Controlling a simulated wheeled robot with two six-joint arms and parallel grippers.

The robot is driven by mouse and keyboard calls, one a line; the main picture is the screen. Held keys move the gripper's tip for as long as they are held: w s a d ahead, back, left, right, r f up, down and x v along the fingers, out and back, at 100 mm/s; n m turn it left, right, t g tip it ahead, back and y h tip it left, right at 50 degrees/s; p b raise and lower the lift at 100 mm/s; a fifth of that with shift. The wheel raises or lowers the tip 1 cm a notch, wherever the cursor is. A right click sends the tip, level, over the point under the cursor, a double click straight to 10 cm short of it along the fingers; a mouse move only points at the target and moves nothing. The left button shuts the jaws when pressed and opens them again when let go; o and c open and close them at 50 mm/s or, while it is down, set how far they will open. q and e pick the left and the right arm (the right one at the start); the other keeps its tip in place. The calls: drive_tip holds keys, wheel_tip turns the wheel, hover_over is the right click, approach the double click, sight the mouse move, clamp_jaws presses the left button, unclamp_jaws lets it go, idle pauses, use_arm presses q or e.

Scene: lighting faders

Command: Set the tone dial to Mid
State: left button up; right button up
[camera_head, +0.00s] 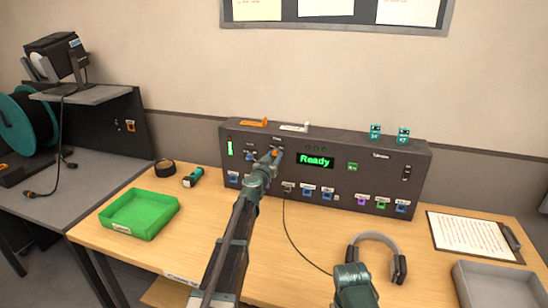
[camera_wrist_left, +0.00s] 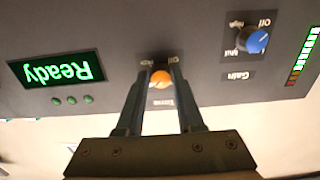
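The tone dial (camera_wrist_left: 160,78) is an orange round knob on the dark front panel of the console (camera_head: 330,150). In the left wrist view, which is upside down, it sits between the two fingers of my left gripper (camera_wrist_left: 161,72), and they appear to touch its sides. The position labels around it are partly covered and too small to read, so its setting cannot be told. In the head view my left gripper (camera_head: 270,158) reaches the panel left of the screen and hides most of the dial. My right gripper (camera_head: 352,282) is low in the head view, its fingers unclear.
A blue gain dial (camera_wrist_left: 257,41) is beside the tone dial. The green screen (camera_head: 315,160) reads Ready. Several coloured buttons line the panel. A green tray (camera_head: 112,228), headphones (camera_head: 398,266), a clipboard (camera_head: 472,235) and a grey tray (camera_head: 462,278) are on the table.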

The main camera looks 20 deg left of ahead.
use_arm(q)
drive_tip(key=o, duration=0.3)
drive_tip(key=shift+s, duration=0.1)
drive_tip(key=s, duration=1.3)
drive_tip(key=shift+s+a, duration=0.25)
drive_tip(key=shift+s, duration=0.05)
drive_tip(key=shift+d, duration=0.1)
